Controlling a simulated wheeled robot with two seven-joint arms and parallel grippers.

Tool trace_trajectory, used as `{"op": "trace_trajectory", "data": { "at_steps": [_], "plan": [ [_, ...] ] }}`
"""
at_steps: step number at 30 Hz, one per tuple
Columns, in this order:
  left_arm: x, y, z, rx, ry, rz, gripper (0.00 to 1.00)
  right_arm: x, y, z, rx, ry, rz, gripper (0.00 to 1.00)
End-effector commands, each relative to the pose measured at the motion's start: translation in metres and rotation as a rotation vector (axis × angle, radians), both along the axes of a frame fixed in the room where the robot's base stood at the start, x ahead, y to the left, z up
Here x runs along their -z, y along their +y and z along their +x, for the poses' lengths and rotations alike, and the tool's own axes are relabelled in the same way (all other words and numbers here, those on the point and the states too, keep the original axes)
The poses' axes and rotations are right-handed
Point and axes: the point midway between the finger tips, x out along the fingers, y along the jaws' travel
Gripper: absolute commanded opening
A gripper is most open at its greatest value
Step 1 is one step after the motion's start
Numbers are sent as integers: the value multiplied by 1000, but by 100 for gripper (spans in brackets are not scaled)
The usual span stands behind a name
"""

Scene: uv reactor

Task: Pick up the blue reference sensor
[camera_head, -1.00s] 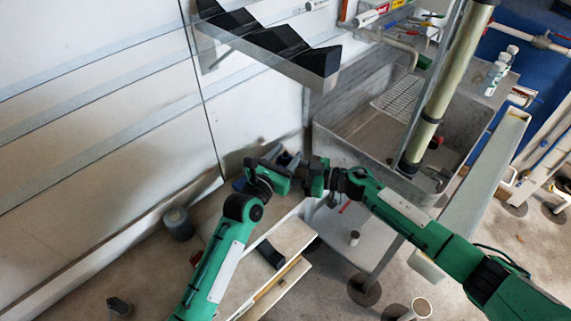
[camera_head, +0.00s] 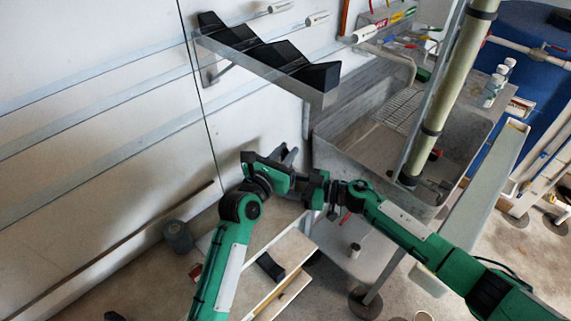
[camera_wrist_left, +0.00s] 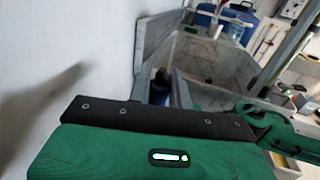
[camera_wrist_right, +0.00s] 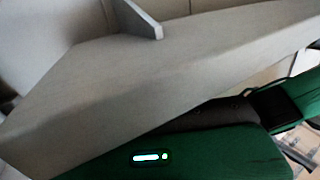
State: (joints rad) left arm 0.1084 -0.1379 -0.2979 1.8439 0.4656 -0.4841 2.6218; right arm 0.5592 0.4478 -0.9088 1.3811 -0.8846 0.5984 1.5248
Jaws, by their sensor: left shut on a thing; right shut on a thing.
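The blue reference sensor shows as a dark blue cylinder (camera_wrist_left: 159,90) in the left wrist view. It stands upright between the grey fingers of my left gripper (camera_wrist_left: 166,86), which is shut on it. In the head view my left gripper (camera_head: 287,157) is in front of the white wall, left of the sink, and its fingers mostly hide the sensor. My right gripper (camera_head: 318,189) is close beside it on the right. Its fingertips are hidden in the head view. In the right wrist view a pale grey surface (camera_wrist_right: 170,75) fills the middle, and what that gripper grips cannot be made out.
A shelf with black stepped bins (camera_head: 265,55) is on the wall above. A metal sink (camera_head: 360,150) and a tall pipe (camera_head: 450,90) are to the right. A bench (camera_head: 285,250) lies below the grippers. A dark pot (camera_head: 178,236) stands at lower left.

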Motion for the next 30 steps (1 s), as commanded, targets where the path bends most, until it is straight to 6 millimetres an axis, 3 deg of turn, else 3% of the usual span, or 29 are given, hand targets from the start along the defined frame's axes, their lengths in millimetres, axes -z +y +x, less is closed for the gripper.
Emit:
{"op": "trace_trajectory", "data": {
  "at_steps": [2, 21, 30],
  "plan": [
    [-18, 0, 0, -2, -3, -7, 0, 0, 0, 0, 0, 0, 0, 36],
    [-12, 75, -129, -1, 2, 0, 0, 0, 0, 0, 0, 0, -1, 36],
    [-13, 89, -154, 0, 0, 0, 0, 0, 0, 0, 0, 0, -1, 36]
  ]
}}
